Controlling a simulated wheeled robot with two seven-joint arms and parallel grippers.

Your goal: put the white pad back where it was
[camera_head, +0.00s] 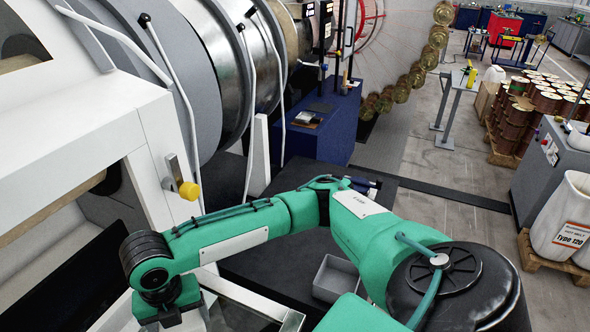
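A small whitish item (306,117), possibly the white pad, lies on top of the dark blue cabinet (336,132) beside the big machine; it is too small to be sure. Green arm links of mine cross the lower half of the view, with black joints at the lower left and lower right. I make out no fingertips of either gripper, and what they hold cannot be seen.
The white machine frame (110,130) with a yellow knob (189,191) fills the left. A grey open bin (338,278) stands behind my arm on a dark surface. At the right are copper-coloured drums (513,125) and a white sack (562,222).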

